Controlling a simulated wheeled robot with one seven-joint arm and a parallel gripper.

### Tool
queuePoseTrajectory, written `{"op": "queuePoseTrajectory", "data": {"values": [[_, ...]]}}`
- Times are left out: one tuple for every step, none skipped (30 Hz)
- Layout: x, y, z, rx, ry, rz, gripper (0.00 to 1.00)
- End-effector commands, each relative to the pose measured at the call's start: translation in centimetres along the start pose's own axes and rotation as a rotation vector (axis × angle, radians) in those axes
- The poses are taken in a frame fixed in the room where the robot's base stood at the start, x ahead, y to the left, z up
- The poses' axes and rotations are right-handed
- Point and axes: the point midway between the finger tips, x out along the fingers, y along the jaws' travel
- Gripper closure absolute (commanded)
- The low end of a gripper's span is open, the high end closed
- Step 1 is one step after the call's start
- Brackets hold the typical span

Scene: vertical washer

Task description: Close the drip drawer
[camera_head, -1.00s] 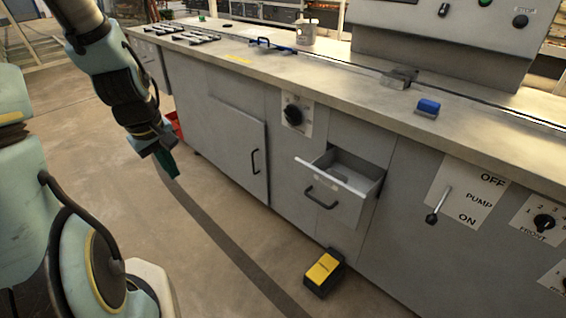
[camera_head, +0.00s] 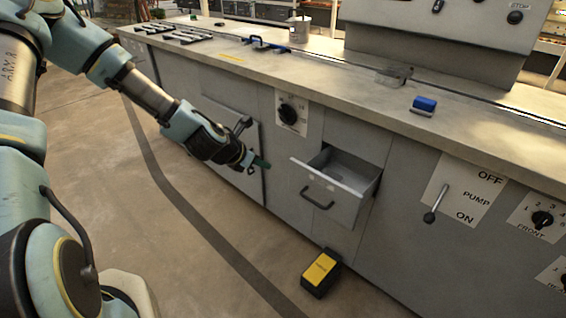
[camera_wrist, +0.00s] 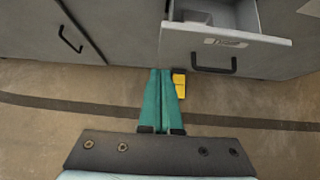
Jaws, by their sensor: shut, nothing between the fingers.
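The drip drawer (camera_head: 335,190) is a grey drawer pulled out of the washer's front, with a black bar handle on its face. In the wrist view the drawer (camera_wrist: 226,47) is at the top right, its handle (camera_wrist: 213,65) facing me. My gripper (camera_head: 265,165) has green fingers pressed together and holds nothing. It is in front of the cabinet, left of the drawer and apart from it. In the wrist view my gripper's fingertips (camera_wrist: 161,72) point toward the cabinet, left of and below the drawer handle.
A black and yellow foot pedal (camera_head: 321,272) is on the floor below the drawer. A cabinet door (camera_head: 230,147) with a handle is left of the drawer. The pump lever (camera_head: 434,205) is to its right. The worktop (camera_head: 330,85) overhangs above.

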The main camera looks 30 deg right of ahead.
Motion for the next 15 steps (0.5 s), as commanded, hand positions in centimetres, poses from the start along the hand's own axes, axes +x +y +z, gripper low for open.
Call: {"op": "queuePoseTrajectory", "data": {"values": [[1.1, -0.2, 0.1, 0.002, 0.001, -0.003, 1.0], [1.8, -0.2, 0.1, 0.002, 0.002, -0.003, 1.0], [2.6, -0.2, 0.1, 0.002, 0.001, -0.004, 1.0], [3.2, -0.1, 0.1, 0.001, 0.002, -0.003, 1.0], [3.8, -0.2, 0.1, 0.003, 0.002, -0.003, 1.0], [4.7, -0.2, 0.1, 0.003, 0.002, -0.003, 1.0], [5.2, -0.2, 0.1, 0.004, 0.001, -0.003, 1.0], [5.8, -0.1, 0.1, 0.003, 0.002, -0.002, 1.0], [6.6, -0.1, 0.0, 0.003, 0.002, -0.002, 1.0], [6.8, -0.1, 0.5, 0.006, 0.001, -0.001, 1.0], [7.1, -0.1, 1.0, 0.007, 0.0, 0.0, 1.0], [7.5, -0.1, 1.4, 0.006, 0.001, -0.001, 1.0], [7.8, -0.1, 1.6, 0.007, 0.001, 0.0, 1.0], [8.1, -0.1, 1.9, 0.007, 0.001, -0.001, 1.0], [8.4, -0.1, 2.1, 0.005, 0.001, -0.001, 1.0]]}}
